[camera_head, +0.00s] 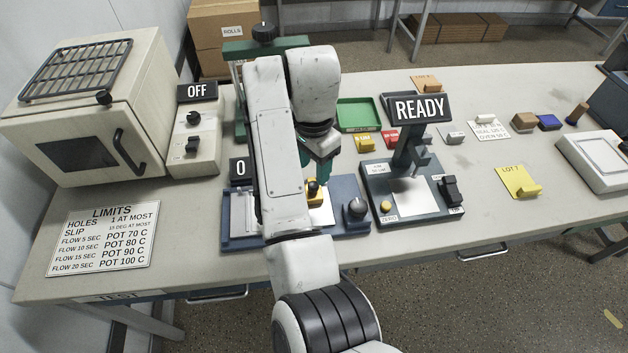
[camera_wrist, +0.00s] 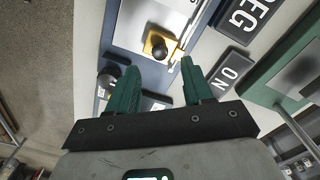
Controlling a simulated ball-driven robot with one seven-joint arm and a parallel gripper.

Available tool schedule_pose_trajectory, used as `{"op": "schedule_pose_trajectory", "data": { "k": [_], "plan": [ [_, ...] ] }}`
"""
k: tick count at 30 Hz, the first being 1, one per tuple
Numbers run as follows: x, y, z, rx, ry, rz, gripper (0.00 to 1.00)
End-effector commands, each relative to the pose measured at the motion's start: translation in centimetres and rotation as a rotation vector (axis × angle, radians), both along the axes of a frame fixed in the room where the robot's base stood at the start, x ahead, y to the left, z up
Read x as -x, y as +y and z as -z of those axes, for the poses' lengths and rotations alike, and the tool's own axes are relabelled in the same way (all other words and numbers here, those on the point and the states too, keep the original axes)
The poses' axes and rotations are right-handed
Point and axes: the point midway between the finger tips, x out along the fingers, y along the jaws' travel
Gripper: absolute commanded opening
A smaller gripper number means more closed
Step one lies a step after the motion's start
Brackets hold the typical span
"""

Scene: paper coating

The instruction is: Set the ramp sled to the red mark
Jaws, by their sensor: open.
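The ramp sled, a yellow block with a dark round knob (camera_wrist: 158,46), sits on the blue ramp device (camera_head: 240,228). The sled also shows in the head view (camera_head: 314,189), partly hidden by my arm. My gripper (camera_wrist: 160,72) has two green fingers, spread apart with nothing between them. In the wrist view the knob lies just beyond the fingertips, roughly in line with the gap. In the head view my gripper is above the sled, largely behind the arm. I cannot make out a red mark; part of the ramp device is hidden by my arm.
A black display (camera_head: 240,171) reads 0. A device marked READY (camera_head: 419,108) stands close on the right. A beige oven (camera_head: 85,125) and a switch box reading OFF (camera_head: 197,92) are at left.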

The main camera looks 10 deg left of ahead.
Motion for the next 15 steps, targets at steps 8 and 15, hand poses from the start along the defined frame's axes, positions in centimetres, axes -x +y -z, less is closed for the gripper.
{"op": "schedule_pose_trajectory", "data": {
  "k": [8, 15],
  "plan": [
    [0.0, 0.0, 4.1, 0.001, 0.002, 0.000, 0.51],
    [0.0, 0.0, 5.4, 0.000, -0.001, 0.000, 0.51]
  ]
}}
